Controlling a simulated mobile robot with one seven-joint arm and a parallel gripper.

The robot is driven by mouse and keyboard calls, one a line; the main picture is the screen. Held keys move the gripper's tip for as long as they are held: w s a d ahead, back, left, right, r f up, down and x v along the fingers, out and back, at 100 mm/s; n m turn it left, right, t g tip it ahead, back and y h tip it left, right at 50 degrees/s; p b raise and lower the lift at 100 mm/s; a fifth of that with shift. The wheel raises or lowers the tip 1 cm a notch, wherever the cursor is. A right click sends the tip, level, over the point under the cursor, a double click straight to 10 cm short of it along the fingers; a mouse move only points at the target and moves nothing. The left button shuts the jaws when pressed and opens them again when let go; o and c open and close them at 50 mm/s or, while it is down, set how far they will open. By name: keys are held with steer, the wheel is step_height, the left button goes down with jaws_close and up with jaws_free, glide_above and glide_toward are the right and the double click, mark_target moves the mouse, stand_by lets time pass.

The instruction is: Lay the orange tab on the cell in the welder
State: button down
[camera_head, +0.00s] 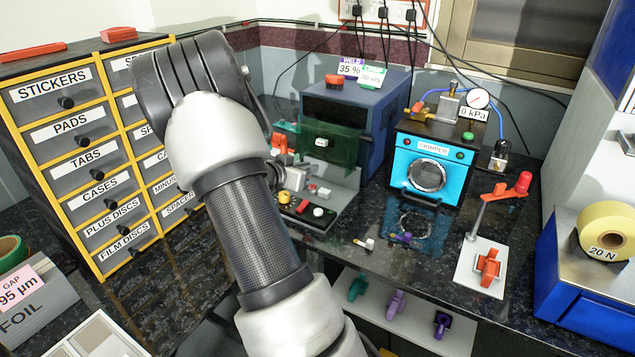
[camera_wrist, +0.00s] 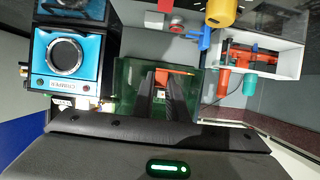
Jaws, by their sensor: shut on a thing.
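The welder (camera_head: 345,120) is a dark blue box with a "WELD 35 %" sign and a green see-through shield (camera_head: 335,149) at its front. The shield also shows in the wrist view (camera_wrist: 129,78). My gripper (camera_wrist: 162,78) points at the shield area, its two dark fingers close together. An orange strip, which looks like the orange tab (camera_wrist: 176,72), shows at the fingertips, and they are shut on it. In the head view my arm hides most of the gripper. I cannot make out the cell in the welder, nor whether the tab touches anything.
A blue crimper (camera_head: 428,165) with a pressure gauge stands right of the welder. A labelled drawer cabinet (camera_head: 92,150) is at left. A stand with a red top (camera_head: 480,262) and a tape dispenser (camera_head: 590,285) are at right. Small parts lie on the dark bench between.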

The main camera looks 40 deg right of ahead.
steer(key=w+d, duration=0.2)
steer(key=d, duration=0.4)
steer(key=shift+s+f+b, duration=0.1)
steer(key=shift+f+b, duration=1.7)
steer(key=shift+f, duration=1.7)
steer(key=shift+f, duration=0.1)
steer(key=shift+f, duration=0.5)
steer(key=c, duration=1.7)
jaws_free()
steer(key=shift+c, duration=0.2)
